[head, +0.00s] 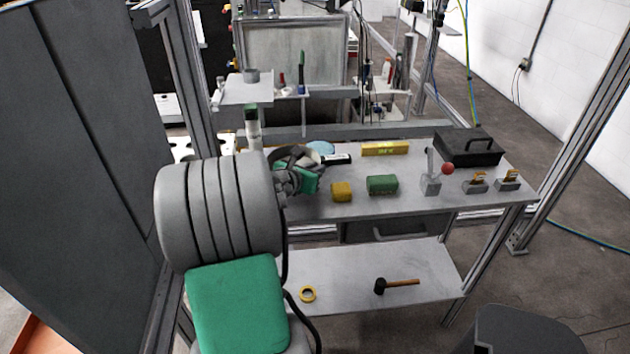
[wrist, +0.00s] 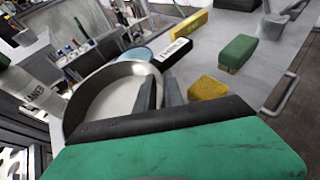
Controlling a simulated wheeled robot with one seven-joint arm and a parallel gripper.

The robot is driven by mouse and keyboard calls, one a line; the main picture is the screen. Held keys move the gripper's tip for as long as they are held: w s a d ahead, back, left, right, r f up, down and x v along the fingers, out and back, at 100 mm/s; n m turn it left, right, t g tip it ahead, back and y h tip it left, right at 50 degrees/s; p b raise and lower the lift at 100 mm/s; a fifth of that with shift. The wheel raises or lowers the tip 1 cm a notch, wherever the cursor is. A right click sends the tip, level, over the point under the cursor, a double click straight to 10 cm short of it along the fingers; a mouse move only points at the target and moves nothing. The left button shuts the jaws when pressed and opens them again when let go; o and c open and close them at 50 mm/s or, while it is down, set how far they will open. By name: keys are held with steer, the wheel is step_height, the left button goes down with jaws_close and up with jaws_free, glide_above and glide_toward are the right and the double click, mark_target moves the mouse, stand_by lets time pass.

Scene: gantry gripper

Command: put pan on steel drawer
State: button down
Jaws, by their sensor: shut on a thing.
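The pan (wrist: 88,100) is round and dark-walled with a pale inside. Its black handle (wrist: 174,53) points toward the upper right in the wrist view. In the head view, the pan (head: 284,153) shows behind my gripper at the left of the table, with its handle (head: 338,159) to the right. My gripper (wrist: 159,82) is shut on the pan's near right wall; it also shows in the head view (head: 300,165). Whether the pan touches the table is unclear. The steel drawer (head: 385,229) is under the tabletop, with a bar handle (wrist: 279,97) at the front.
A yellow block (head: 342,191) and green block (head: 382,185) sit right of the pan. A yellow level (head: 385,149), black toolbox (head: 468,148) and red-knobbed lever (head: 432,180) stand farther along. The lower shelf (head: 345,275) holds tape (head: 308,294) and a hammer (head: 397,285).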

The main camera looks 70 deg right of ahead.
step_height(320, 180, down, 4)
steer(key=c, duration=1.4)
jaws_free()
steer(key=shift+c, duration=0.2)
